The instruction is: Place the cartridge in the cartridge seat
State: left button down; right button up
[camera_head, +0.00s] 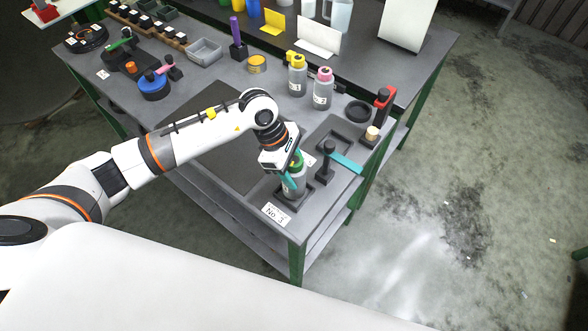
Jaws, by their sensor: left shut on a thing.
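The cartridge (297,184) is a greyish bottle with a green top, upright near the front corner of the table. My left gripper (294,168), with teal fingers, is shut on it around the upper part, from above. A black square seat (283,201) lies directly under the cartridge, behind a white "No. 3" label (276,214). From this angle I cannot tell whether the cartridge's base rests in the seat or hangs just above it. My right gripper is not in view.
A black post (325,162) with a teal bar (347,163) stands close on the right. Yellow-capped (297,75) and pink-capped (322,88) bottles stand behind. A red-and-black stand (383,103) is at the right edge. A dark mat (215,150) lies left of the gripper.

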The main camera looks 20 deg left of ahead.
pick_arm(q)
jog(key=shift+f, duration=0.65)
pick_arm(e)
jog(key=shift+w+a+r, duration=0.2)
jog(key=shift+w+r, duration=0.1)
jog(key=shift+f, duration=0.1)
pick_arm(q)
jog(key=c, duration=0.9)
grip_release()
jog(key=shift+s+f, duration=0.1)
jog(key=shift+f, duration=0.1)
jog(key=shift+c, duration=0.2)
jog(key=o, duration=0.4)
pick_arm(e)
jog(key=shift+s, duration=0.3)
pick_arm(q)
jog(key=shift+r, duration=0.1)
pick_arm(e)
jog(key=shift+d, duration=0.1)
